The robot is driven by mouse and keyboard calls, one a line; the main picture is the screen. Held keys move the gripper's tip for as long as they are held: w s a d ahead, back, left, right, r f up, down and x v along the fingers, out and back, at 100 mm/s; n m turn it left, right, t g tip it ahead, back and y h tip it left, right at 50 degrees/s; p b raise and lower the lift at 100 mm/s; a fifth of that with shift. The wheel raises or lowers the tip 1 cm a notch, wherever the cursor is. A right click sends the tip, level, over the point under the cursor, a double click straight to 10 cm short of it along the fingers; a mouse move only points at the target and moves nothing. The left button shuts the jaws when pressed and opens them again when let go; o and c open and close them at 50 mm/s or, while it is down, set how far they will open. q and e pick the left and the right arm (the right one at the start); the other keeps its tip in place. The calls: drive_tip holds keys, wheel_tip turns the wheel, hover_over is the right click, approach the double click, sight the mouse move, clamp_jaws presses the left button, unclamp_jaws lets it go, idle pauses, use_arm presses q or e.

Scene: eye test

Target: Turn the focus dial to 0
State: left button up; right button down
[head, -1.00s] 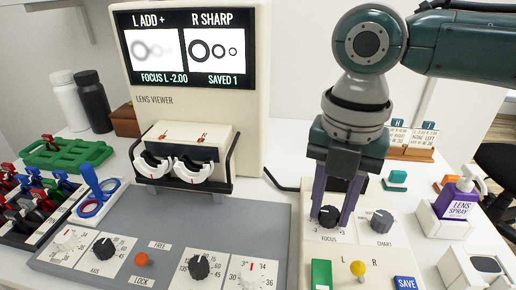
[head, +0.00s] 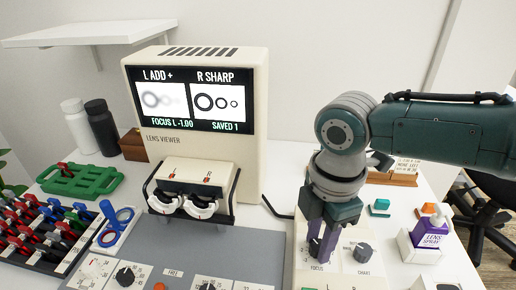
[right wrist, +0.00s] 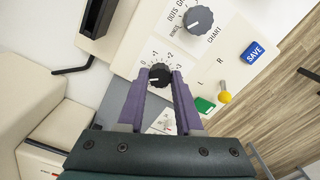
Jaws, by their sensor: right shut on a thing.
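The focus dial (right wrist: 160,77) is a small black knob on the cream control panel (right wrist: 133,45), with a printed scale around it. My right gripper (head: 319,250) points down at the panel with its purple fingers closed on the dial's sides; it also shows in the right wrist view (right wrist: 160,72). In the head view the fingers largely hide the dial. The lens viewer screen (head: 193,104) reads "L ADD +", "R SHARP", "FOCUS L -1.00" and "SAVED 1". Its left rings look blurred, its right rings sharp. My left gripper is not in view.
The chart dial (right wrist: 198,19) is close beside the focus dial. A yellow-knobbed L/R lever (right wrist: 225,97), a green button (right wrist: 205,105) and a blue SAVE button (right wrist: 254,53) are on the same panel.

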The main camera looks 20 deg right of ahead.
sight(318, 245)
drive_tip(key=m+p, duration=0.1)
drive_tip(key=m, duration=0.2)
drive_tip(key=shift+a+r+m+p, duration=0.1)
drive_tip(key=shift+r+m+p, duration=0.05)
drive_tip(key=shift+m+p, duration=0.9)
drive_tip(key=shift+m, duration=0.95)
drive_tip(key=c, duration=0.6)
unclamp_jaws()
wheel_tip(318, 245, up, 10)
drive_tip(key=p, duration=0.3)
